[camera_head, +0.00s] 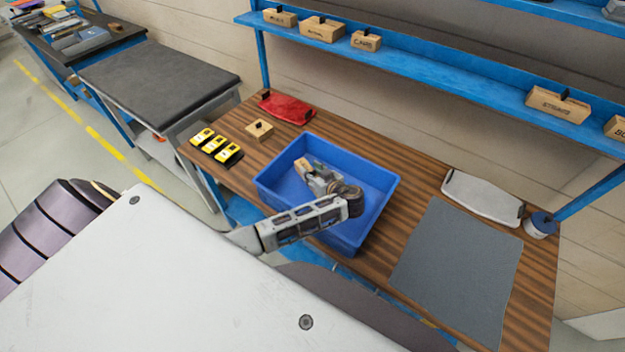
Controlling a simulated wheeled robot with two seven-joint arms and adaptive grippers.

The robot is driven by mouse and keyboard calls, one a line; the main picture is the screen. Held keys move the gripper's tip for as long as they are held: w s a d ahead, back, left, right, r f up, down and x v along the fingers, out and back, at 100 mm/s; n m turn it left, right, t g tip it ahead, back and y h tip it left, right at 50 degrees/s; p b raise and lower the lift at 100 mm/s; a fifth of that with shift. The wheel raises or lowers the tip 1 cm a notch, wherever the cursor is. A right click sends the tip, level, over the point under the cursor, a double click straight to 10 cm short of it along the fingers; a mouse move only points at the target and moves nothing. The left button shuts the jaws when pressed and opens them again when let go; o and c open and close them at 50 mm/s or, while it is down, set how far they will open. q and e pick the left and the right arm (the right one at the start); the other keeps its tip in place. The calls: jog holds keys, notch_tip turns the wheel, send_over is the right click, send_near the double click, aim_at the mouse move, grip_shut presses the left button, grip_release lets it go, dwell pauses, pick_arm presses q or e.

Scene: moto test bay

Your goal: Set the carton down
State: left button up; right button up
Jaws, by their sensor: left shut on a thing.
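A small tan carton (302,166) shows over the inside of the blue bin (381,204), toward its far left part. My left gripper (314,177) is shut on the carton, and its fingers hide part of it. I cannot tell whether the carton touches the bin floor or hangs just above it. My right gripper is not in view.
The bin stands on a brown wooden bench (405,178). Several yellow-and-black items (215,146), a small tan block (259,130) and a red tray (288,108) lie left. A grey mat (456,268) and pale tray (482,197) lie right. Blue shelf (430,70) hangs behind.

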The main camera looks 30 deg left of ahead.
pick_arm(q)
jog(key=shift+f+p, duration=0.35)
jog(key=shift+f, duration=1.7)
jog(key=shift+f, duration=0.15)
jog(key=o, duration=1.1)
jog(key=shift+o, duration=0.2)
